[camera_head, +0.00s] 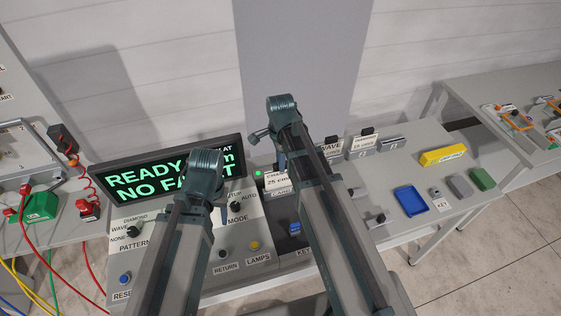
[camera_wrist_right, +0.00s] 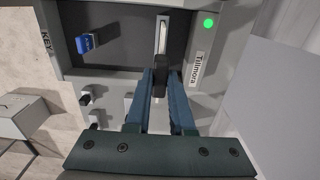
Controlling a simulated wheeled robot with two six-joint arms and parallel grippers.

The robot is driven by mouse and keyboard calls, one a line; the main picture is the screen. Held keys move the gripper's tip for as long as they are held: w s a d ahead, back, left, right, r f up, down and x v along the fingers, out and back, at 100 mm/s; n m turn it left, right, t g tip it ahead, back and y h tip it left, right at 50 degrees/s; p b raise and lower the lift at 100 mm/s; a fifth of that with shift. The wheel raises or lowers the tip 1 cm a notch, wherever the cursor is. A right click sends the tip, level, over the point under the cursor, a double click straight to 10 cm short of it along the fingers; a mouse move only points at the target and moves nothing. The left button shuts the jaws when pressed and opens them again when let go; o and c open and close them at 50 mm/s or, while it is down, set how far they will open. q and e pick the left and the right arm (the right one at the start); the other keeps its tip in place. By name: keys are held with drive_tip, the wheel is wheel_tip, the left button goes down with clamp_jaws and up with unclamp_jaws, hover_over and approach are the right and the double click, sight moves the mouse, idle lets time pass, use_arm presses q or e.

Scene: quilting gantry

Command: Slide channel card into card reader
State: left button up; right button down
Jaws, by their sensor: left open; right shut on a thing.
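My right gripper (camera_head: 281,160) points down over the console and is shut on the black tab of the channel card (camera_head: 278,182), whose white label partly reads 25 mm. In the right wrist view the fingers (camera_wrist_right: 161,78) pinch the dark tab of the card (camera_wrist_right: 160,88). A narrow pale strip shows just beyond the fingers, at the card reader (camera_wrist_right: 120,54). I cannot tell how deep the card sits in the reader. My left gripper (camera_head: 218,208) is open and empty above the control panel, its fingers partly hidden by its arm.
A display (camera_head: 125,180) shows green READY text. Other cards, a wave card (camera_head: 330,148) and another card (camera_head: 363,145), stand in a rack to the right. A blue tray (camera_head: 410,201) and yellow box (camera_head: 442,156) lie further right. A green lamp (camera_wrist_right: 208,23) is lit.

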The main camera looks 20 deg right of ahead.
drive_tip(key=shift+f+b, duration=1.15)
drive_tip(key=shift+f, duration=0.15)
drive_tip(key=c, duration=0.7)
unclamp_jaws()
drive_tip(key=shift+r, duration=0.1)
wheel_tip(320, 180, up, 14)
drive_tip(key=p, duration=1.4)
